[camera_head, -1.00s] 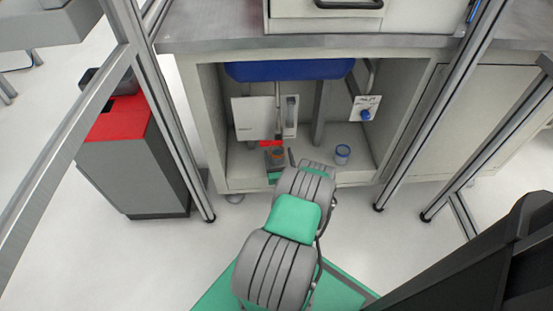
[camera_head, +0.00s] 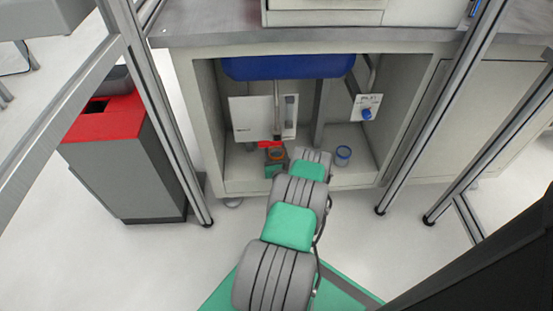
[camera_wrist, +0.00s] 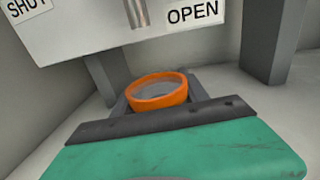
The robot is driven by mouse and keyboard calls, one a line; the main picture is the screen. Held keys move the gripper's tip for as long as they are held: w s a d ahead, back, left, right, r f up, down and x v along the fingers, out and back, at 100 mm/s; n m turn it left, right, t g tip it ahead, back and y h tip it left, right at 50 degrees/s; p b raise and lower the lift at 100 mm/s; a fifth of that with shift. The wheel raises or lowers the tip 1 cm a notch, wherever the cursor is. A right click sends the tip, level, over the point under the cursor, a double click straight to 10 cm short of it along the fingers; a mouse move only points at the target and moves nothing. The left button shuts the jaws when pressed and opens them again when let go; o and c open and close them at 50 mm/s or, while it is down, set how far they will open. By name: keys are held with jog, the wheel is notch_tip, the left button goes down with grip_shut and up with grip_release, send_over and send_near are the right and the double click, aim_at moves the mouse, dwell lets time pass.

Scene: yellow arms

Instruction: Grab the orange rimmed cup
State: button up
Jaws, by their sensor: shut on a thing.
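The orange rimmed cup (camera_wrist: 158,92) shows in the wrist view, held between my gripper's grey fingers (camera_wrist: 156,98). Its orange rim stands above the dark edge of my gripper, and its lower body is hidden. My gripper (camera_head: 275,157) is small there and partly hidden by my arm. It is shut on the cup.
A blue rimmed cup (camera_head: 343,155) stands on the cabinet floor to the right. The cabinet (camera_head: 200,110) has side walls and a blue basin (camera_head: 288,68) above. A white panel (camera_head: 262,118) hangs behind the cup. Metal posts (camera_head: 163,120) flank the opening.

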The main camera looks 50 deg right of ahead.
jog(key=c, duration=0.8)
